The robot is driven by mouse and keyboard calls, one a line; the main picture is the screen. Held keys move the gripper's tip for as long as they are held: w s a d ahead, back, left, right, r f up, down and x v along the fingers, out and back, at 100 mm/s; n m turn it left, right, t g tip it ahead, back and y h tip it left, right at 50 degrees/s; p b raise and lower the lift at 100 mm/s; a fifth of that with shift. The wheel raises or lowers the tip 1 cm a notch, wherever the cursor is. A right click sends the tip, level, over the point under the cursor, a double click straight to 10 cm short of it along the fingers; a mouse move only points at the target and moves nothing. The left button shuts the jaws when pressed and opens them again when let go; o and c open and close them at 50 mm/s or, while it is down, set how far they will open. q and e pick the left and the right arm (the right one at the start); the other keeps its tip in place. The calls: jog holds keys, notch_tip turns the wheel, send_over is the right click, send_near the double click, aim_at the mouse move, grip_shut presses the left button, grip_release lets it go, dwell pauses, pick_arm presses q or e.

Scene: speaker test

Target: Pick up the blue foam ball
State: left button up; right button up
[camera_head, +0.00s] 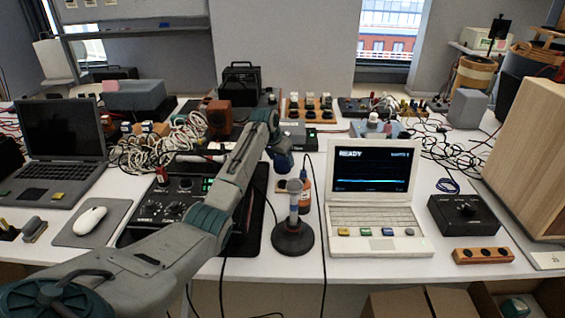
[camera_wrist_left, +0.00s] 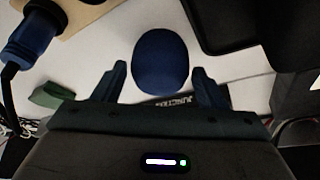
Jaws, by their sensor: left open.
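The blue foam ball (camera_wrist_left: 162,60) is dark blue and rounded, and lies ahead of my left gripper (camera_wrist_left: 160,85) in the wrist view. The two fingers stand apart on either side of its near part, with gaps showing, so the gripper is open and not clamped on it. In the head view my left arm reaches across the table to the gripper (camera_head: 275,145), and a dark blue rounded shape (camera_head: 284,163) shows just below it, probably the ball, partly covered. My right gripper is in neither view.
A white laptop (camera_head: 372,210) is to the right. Tangled white cables (camera_head: 165,145) lie to the left. The wrist view shows a blue plug (camera_wrist_left: 30,38) nearby.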

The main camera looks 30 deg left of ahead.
pick_arm(q)
jog(key=x, duration=0.3)
jog(key=shift+c, duration=0.9)
jog(key=c, duration=0.6)
jog(key=shift+o, duration=0.2)
jog(key=shift+r, duration=0.1)
